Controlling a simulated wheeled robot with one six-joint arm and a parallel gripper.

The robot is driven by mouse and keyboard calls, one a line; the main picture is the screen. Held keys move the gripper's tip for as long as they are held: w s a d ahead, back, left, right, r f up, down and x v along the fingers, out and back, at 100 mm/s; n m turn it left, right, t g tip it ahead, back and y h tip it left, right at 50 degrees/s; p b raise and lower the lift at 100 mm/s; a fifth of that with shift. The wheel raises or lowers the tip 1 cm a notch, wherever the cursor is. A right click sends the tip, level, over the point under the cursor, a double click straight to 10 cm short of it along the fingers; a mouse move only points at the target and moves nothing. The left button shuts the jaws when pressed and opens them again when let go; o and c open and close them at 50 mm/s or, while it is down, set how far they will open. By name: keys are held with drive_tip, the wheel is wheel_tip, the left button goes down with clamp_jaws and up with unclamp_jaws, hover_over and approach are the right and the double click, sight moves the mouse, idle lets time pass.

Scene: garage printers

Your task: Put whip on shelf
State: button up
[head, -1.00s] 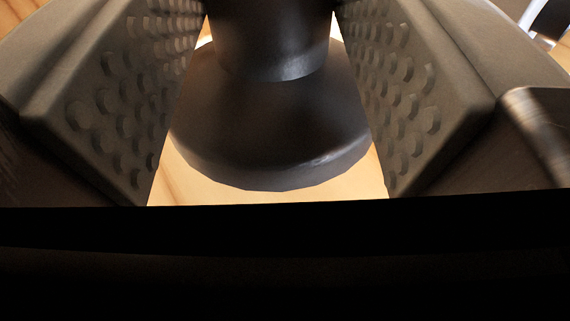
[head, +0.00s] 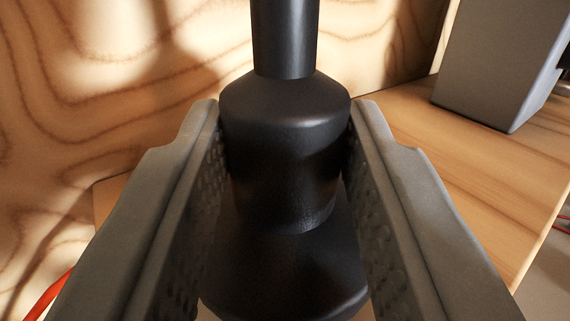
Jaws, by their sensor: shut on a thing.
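The whip (head: 285,118) is a dark, near-black bottle-like body with a narrow neck and a wide flared base, upright in the middle of the head view. My gripper (head: 286,125) is shut on it, with one textured finger on each side of its middle part. The top of the neck is cut off by the upper picture edge. The underside of the base is hidden, so I cannot tell whether it rests on the wood surface. No shelf can be clearly made out.
A wooden surface (head: 470,160) extends to the right and has an edge at lower right. A grey box-like object (head: 495,60) stands on it at upper right. A wood-grained wall (head: 120,90) rises behind and left. A red cable-like strip (head: 48,296) shows at lower left.

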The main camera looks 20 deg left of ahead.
drive_tip(key=shift+f, duration=0.1)
drive_tip(key=o, duration=1)
drive_tip(key=shift+c, duration=0.2)
drive_tip(key=shift+r, duration=0.2)
drive_tip(key=v, duration=1.2)
drive_tip(key=shift+f, duration=0.15)
